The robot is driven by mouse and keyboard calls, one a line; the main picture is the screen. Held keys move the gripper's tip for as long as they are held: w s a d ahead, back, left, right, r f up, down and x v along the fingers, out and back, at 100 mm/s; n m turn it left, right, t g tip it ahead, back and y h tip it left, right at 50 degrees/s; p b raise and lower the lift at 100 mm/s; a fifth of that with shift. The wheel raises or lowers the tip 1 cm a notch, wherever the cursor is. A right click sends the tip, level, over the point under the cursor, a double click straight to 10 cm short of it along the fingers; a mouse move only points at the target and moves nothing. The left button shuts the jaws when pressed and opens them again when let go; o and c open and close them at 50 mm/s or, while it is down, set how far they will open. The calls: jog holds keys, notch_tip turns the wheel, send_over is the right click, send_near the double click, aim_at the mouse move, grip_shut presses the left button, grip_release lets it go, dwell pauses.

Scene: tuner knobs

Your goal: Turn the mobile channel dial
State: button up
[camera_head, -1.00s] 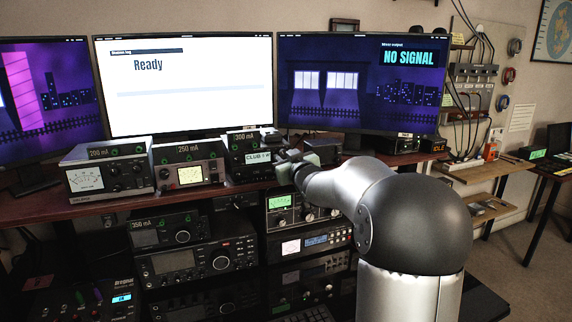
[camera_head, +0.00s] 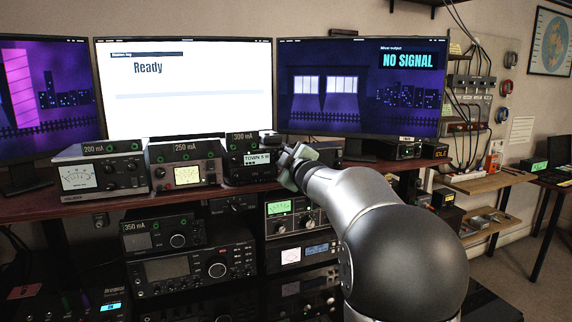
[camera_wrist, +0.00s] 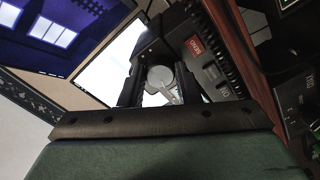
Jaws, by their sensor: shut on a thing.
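The mobile radio (camera_head: 250,160) is a small black set on the desk shelf, below a 300 mA tag. Its pale display (camera_head: 257,160) reads TOWN with smaller characters after it. My gripper (camera_head: 279,152) is at the right end of its front. In the wrist view, the round grey channel dial (camera_wrist: 161,76) sits between my two dark fingers, which are shut on it. In the head view the dial is hidden by my gripper.
A 250 mA set (camera_head: 187,174) and a 200 mA set (camera_head: 77,178) with meters stand to the left on the shelf (camera_head: 60,204). More radios (camera_head: 190,268) are racked below. A NO SIGNAL monitor (camera_head: 350,95) rises behind my gripper.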

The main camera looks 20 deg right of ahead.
jog(key=shift+n, duration=0.4)
jog(key=o, duration=1)
jog(key=shift+c, duration=0.2)
jog(key=shift+s, duration=0.1)
jog(key=s+a, duration=0.1)
jog(key=s, duration=1.6)
jog(key=shift+s+a, duration=0.15)
